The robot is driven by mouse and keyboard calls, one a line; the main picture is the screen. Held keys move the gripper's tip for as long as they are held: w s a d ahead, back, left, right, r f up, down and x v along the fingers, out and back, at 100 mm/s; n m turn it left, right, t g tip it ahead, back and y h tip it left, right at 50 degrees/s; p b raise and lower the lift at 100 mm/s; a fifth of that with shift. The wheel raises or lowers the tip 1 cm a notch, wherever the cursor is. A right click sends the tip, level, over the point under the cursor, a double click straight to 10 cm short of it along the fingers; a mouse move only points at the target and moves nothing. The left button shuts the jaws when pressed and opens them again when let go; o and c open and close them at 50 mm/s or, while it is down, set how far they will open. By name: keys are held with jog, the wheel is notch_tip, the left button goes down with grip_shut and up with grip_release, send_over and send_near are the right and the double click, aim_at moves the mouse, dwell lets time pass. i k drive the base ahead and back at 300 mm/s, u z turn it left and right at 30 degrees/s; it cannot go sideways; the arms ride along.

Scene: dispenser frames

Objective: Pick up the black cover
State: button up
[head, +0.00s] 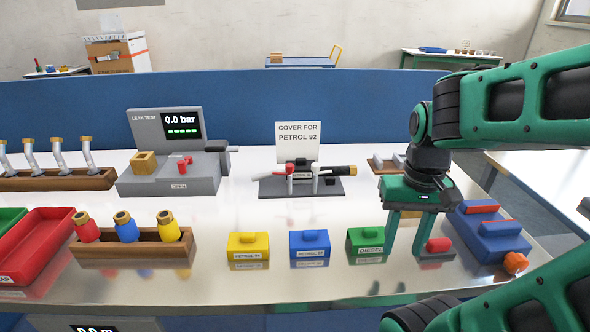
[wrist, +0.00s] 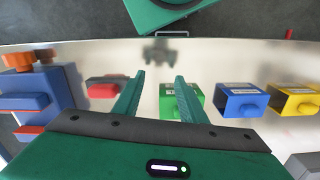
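I see no cover that is plainly black. Three box-shaped covers with top grips stand in a row on the bench: yellow (head: 248,243), blue (head: 310,243) and green (head: 366,240), the last labelled DIESEL. The wrist view also shows the blue one (wrist: 240,100), the yellow one (wrist: 294,99) and the green one (wrist: 189,98), partly behind a finger. The sign (head: 298,140) reads COVER FOR PETROL 92. My gripper (head: 404,252) is open and empty, fingers down, between the green cover and a red-topped block (head: 438,245). The wrist view shows its spread fingers (wrist: 160,76).
A nozzle stand (head: 300,188) is below the sign; it holds a dark-bodied nozzle. Left are a leak tester (head: 170,175), a wooden rack (head: 130,252) with three bottles and a red tray (head: 35,245). A blue toolbox-like block (head: 490,235) and orange knob (head: 515,262) are right.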

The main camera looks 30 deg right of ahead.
aim_at(302, 171)
jog(key=z, duration=0.85)
jog(key=k, duration=0.9)
jog(key=u, duration=0.1)
